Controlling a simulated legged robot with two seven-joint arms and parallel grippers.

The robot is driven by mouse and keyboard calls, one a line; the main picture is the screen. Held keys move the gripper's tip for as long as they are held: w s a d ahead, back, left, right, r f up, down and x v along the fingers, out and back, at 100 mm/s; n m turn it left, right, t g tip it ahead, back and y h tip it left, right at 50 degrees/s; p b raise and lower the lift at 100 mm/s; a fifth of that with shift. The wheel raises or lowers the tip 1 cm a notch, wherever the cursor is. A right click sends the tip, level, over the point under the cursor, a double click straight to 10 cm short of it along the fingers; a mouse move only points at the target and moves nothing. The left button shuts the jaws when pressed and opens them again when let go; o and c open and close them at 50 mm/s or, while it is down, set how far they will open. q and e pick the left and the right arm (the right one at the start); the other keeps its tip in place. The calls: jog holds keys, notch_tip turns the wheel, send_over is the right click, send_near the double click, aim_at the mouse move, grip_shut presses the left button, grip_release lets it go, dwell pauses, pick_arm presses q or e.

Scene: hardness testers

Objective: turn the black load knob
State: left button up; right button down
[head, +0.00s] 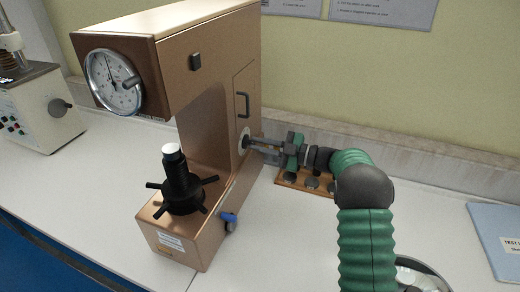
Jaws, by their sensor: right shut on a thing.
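The hardness tester (205,45) is a tall copper-brown machine with a round dial (113,82) on its head and a black spoked handwheel (183,195) on its base. The black load knob is on the column's right side, over a pale round plate (244,138); it is mostly hidden by my fingers. My right gripper (256,146) reaches in from the right and is shut on the knob at the column side. My left gripper is not in view.
A wooden board with several dark round pieces (291,180) lies behind my right arm. A blue-tipped lever (229,218) sticks out of the base. Another tester (40,110) stands at left. A blue folder (500,235) lies at right.

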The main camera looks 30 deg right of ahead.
jog(key=shift+f+n, duration=0.3)
jog(key=shift+f, duration=0.05)
dwell(0.3)
jog(key=c, duration=1.7)
grip_release()
jog(key=shift+c, duration=0.2)
jog(key=shift+o, duration=1.4)
jog(key=shift+w, duration=0.1)
jog(key=shift+d+r, duration=0.1)
jog(key=shift+r, duration=0.05)
jog(key=v, duration=1.7)
jog(key=shift+w, duration=0.1)
